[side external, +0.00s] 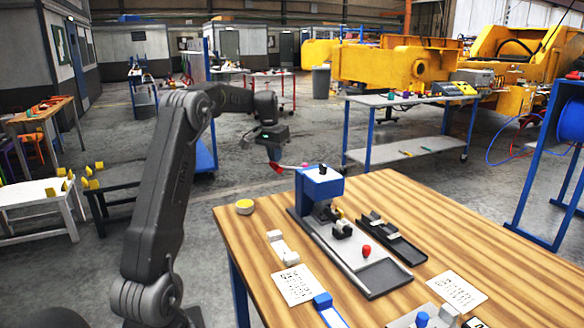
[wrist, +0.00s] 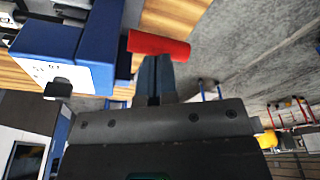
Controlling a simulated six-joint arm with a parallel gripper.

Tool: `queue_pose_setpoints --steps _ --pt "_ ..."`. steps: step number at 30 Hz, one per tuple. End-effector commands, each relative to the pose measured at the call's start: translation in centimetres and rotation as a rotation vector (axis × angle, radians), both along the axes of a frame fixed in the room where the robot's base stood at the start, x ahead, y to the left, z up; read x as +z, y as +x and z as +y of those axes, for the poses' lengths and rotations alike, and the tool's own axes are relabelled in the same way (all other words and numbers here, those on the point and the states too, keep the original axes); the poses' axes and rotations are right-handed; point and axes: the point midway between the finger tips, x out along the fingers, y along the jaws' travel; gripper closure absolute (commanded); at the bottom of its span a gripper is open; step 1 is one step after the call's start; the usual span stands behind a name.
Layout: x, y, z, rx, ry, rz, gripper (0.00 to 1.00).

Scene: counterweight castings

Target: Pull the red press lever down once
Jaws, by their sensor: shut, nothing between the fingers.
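The press has a blue head (side external: 320,186) on a grey base plate near the far left edge of the wooden table. Its red lever grip (side external: 277,168) sticks out to the left of the head, past the table edge. In the wrist view the red grip (wrist: 158,45) lies across the fingertips, beside the blue head (wrist: 62,50). My gripper (side external: 274,157) is shut and empty, with its fingers just above the grip. In the wrist view the closed fingers (wrist: 155,68) end at the grip; I cannot tell whether they touch it.
A red knob (side external: 366,250) and small dark fixtures stand on and beside the base plate. A dark tray (side external: 392,238), a yellow round item (side external: 244,206), white blocks (side external: 283,247) and printed sheets (side external: 294,285) lie on the table (side external: 400,190). Space left of the lever is free.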

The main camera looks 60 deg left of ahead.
Motion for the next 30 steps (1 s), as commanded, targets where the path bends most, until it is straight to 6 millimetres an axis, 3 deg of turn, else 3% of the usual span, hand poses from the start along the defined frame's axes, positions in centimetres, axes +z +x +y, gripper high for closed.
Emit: queue_pose_setpoints --steps 30 --pt "-4.6 0.1 -0.1 -0.001 -0.003 -0.001 1.0"
